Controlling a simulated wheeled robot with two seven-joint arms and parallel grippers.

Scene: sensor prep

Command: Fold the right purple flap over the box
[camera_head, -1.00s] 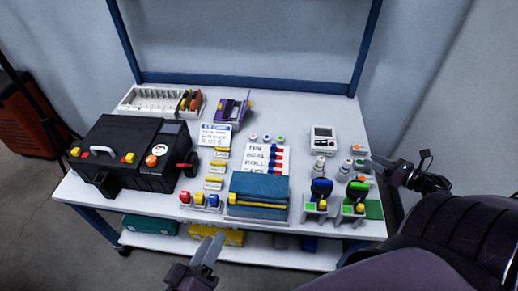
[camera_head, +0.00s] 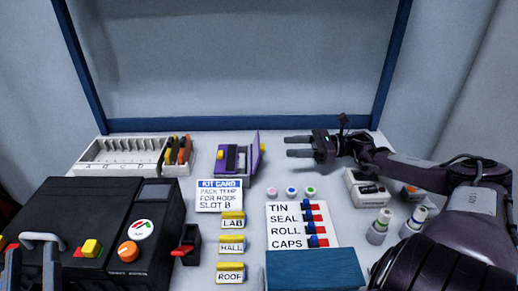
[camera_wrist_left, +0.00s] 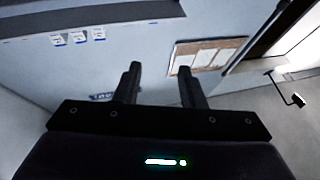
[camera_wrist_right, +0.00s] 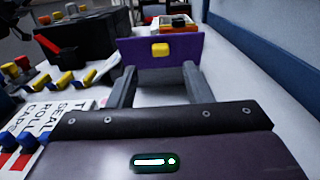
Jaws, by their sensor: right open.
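The purple box (camera_head: 229,158) sits at the back middle of the table, with its right flap (camera_head: 256,152) raised upright. In the right wrist view the flap (camera_wrist_right: 190,46) stands across the picture beyond the fingertips, with a yellow tab (camera_wrist_right: 160,50) on it. My right gripper (camera_head: 286,147) is open and empty to the right of the flap, fingers pointing left at it; a small gap seems to remain. It also shows in the right wrist view (camera_wrist_right: 158,75). My left gripper (camera_head: 31,262) is open and empty by the black case; its fingers show in the left wrist view (camera_wrist_left: 160,75).
The black case (camera_head: 90,212) fills the left front. A white slotted rack (camera_head: 120,153) stands at the back left. The kit card (camera_head: 219,195) lies before the box. Small round caps (camera_head: 292,191), a label sheet (camera_head: 287,238) and a blue box (camera_head: 315,270) lie to the right.

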